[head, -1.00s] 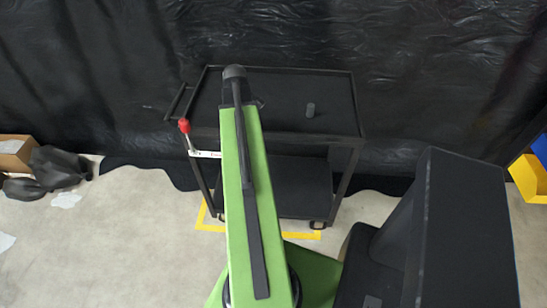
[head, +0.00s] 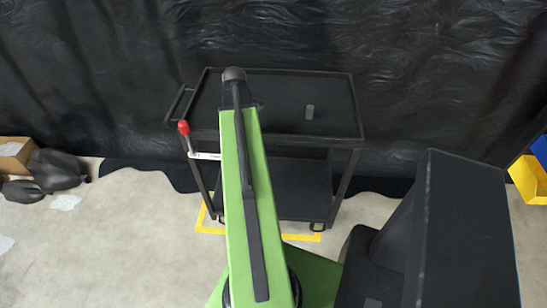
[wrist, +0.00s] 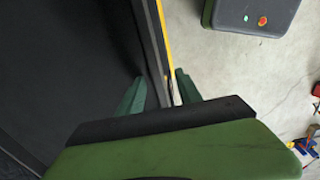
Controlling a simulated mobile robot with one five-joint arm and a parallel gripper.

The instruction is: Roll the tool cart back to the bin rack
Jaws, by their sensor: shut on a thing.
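The black two-shelf tool cart (head: 275,138) stands upright against the dark curtain in the head view. A lever with a red knob (head: 184,128) rises at its left near corner, and a push handle (head: 177,103) sticks out on its left side. My green arm covers part of the cart and hides my fingertips in the head view. In the wrist view, my gripper (wrist: 158,90) has one green finger on each side of the dark cart rim (wrist: 148,45) and is shut on it. Blue and yellow bins (head: 530,178) show at the right edge of the head view; their rack is mostly out of view.
A small dark cylinder (head: 309,112) stands on the cart's top shelf. Yellow floor tape (head: 300,237) shows around the cart's wheels. A cardboard box (head: 14,153) and dark bags (head: 55,168) lie at far left. Small coloured pieces (wrist: 308,142) lie on the floor at right in the wrist view.

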